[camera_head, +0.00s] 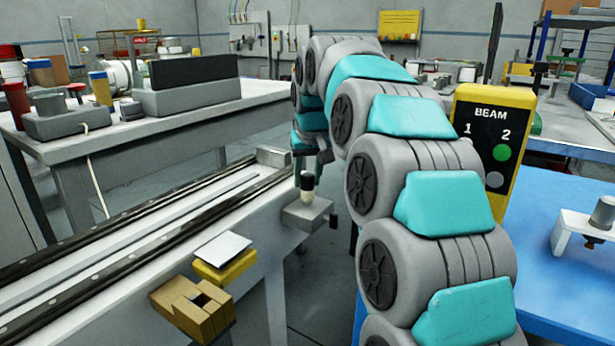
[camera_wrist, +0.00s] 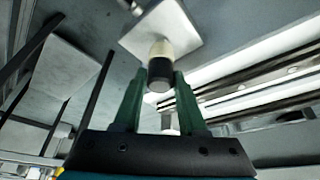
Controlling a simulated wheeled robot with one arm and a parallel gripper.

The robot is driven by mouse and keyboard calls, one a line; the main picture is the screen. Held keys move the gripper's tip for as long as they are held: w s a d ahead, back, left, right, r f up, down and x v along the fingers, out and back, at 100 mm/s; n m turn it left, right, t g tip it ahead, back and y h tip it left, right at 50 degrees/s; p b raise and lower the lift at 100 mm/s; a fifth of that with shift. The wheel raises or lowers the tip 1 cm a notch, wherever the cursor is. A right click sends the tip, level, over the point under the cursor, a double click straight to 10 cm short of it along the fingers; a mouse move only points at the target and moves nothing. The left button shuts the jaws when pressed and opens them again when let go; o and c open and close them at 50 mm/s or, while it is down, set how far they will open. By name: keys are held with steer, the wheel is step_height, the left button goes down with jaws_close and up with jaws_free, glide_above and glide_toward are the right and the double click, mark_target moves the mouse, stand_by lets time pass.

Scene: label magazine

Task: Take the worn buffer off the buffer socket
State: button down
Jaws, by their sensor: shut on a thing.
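The worn buffer (camera_head: 307,181) is a small cylinder with a cream part and a black part. It stands upright over the buffer socket (camera_head: 307,214), a grey block at the side of the rail bench. In the wrist view the buffer (camera_wrist: 160,62) shows between the green fingers, in front of a pale square plate (camera_wrist: 185,30). My gripper (camera_wrist: 158,82) is shut on the buffer, and comes down from above in the head view (camera_head: 308,165). I cannot tell whether the buffer's lower end still touches the socket.
A rail bench (camera_head: 150,235) runs along the left. A yellow block (camera_head: 225,265) and a brown holder (camera_head: 192,308) sit at its near side. A yellow BEAM panel (camera_head: 490,150) stands right of my arm. A blue table (camera_head: 550,270) bears a pale bracket with a grey cylinder (camera_head: 602,212).

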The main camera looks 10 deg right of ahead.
steer(key=shift+c, duration=2.3)
jaws_free()
